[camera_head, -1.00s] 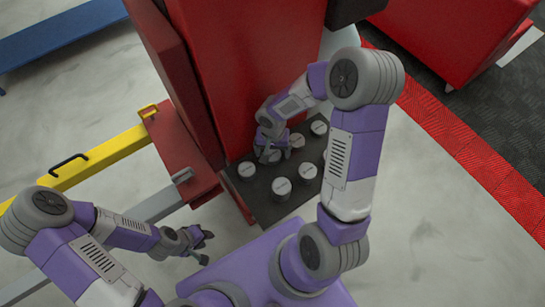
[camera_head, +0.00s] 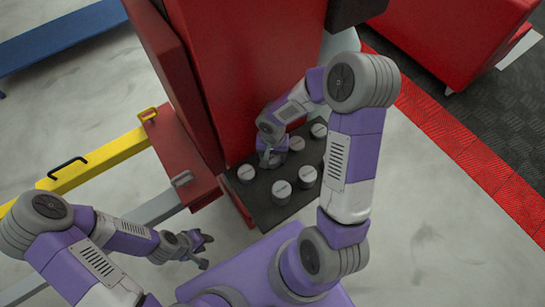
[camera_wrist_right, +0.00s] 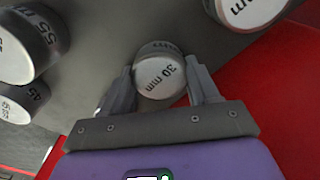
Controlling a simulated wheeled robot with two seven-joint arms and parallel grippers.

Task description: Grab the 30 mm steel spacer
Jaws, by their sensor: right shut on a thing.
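The 30 mm steel spacer (camera_wrist_right: 160,76) is a short cylinder with a pale top marked "30 mm", seen in the right wrist view. My right gripper (camera_wrist_right: 162,88) is shut on it, one finger at each side. In the head view my right gripper (camera_head: 270,162) is low over the dark tray (camera_head: 268,212), and its wrist hides most of this spacer. I cannot tell whether the spacer still touches the tray. My left gripper (camera_head: 205,251) is apart from the spacers, over the floor at lower left, with its fingers apart and nothing between them.
Several other spacers stand on the tray, among them one marked 55 (camera_wrist_right: 22,45) and one marked 45 (camera_wrist_right: 20,102). A red cabinet (camera_head: 240,80) rises behind the tray. A yellow rail (camera_head: 95,162) and a red block (camera_head: 180,155) lie to the left.

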